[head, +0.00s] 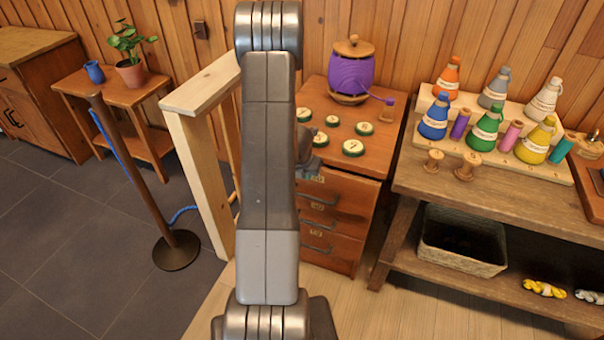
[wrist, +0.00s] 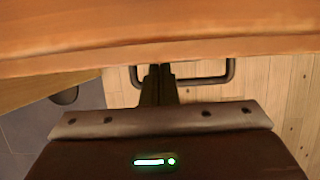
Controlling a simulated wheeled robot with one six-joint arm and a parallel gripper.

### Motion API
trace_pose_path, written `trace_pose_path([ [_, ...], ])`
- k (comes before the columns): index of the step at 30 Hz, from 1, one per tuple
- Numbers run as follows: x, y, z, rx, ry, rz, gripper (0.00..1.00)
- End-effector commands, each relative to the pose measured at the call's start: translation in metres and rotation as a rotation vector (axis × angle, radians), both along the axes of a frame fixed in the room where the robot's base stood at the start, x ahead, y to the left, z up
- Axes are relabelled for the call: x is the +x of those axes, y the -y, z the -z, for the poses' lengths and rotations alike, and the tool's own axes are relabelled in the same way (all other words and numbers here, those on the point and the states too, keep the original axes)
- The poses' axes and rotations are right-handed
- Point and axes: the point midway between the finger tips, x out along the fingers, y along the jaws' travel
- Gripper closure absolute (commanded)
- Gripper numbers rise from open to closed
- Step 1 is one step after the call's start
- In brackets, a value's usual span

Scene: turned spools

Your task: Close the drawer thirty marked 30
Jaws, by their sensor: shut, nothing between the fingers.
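The wooden drawer cabinet (head: 318,94) stands right of my arm in the head view, with a stack of drawers in its front. The top drawer (head: 352,193) has a small yellow label (head: 318,178) that is partly hidden and too small to read. My gripper (head: 307,168) is at the cabinet's upper front, partly hidden behind my arm. In the wrist view, my gripper (wrist: 158,70) is shut and empty, its fingertips close to the wooden front and over a dark drawer handle (wrist: 207,81). I cannot tell whether they touch, or how far the drawer stands out.
A pale wooden post frame (head: 196,175) and rope stand (head: 176,250) are left.

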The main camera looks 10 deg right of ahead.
Motion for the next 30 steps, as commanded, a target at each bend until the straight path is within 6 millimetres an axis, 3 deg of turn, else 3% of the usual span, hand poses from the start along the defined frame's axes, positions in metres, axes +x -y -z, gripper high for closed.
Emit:
trace_pose_path([
  [6, 0.014, 0.009, -0.003, -0.001, 0.003, 0.000, 1.00],
  [23, 0.020, 0.012, -0.002, -0.002, 0.008, -0.001, 1.00],
  [30, 0.019, -0.001, -0.001, -0.003, 0.006, -0.003, 1.00],
])
